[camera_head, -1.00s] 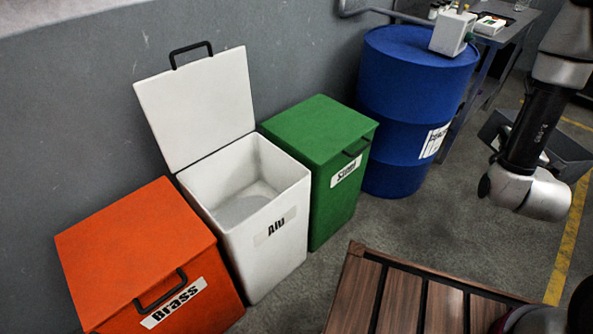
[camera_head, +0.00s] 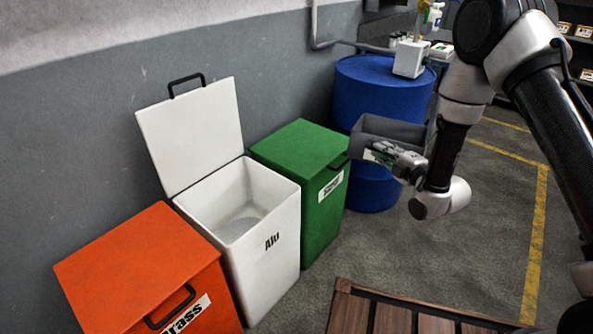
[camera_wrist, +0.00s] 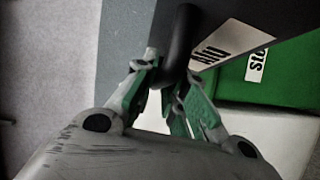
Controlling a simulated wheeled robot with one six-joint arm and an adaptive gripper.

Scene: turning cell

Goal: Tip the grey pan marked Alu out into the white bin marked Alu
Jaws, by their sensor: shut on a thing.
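The grey pan (camera_head: 387,131) is held up in front of the blue drum, looking upright in the head view. My gripper (camera_head: 385,152) is shut on its handle. In the wrist view my gripper's green-padded fingers (camera_wrist: 168,88) close around the dark handle (camera_wrist: 181,45), and the pan's label (camera_wrist: 232,42) reads Alu. The white bin marked Alu (camera_head: 265,262) stands open to the left of the pan, its lid (camera_head: 192,135) raised against the wall. The pan is apart from the bin, beyond the green bin. The pan's contents are hidden.
A shut orange bin marked Brass (camera_head: 140,265) stands left of the white bin. A shut green bin (camera_head: 305,150) stands between it and the blue drum (camera_head: 380,88). A slatted wooden top (camera_head: 390,315) is at the front. Floor at right is clear.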

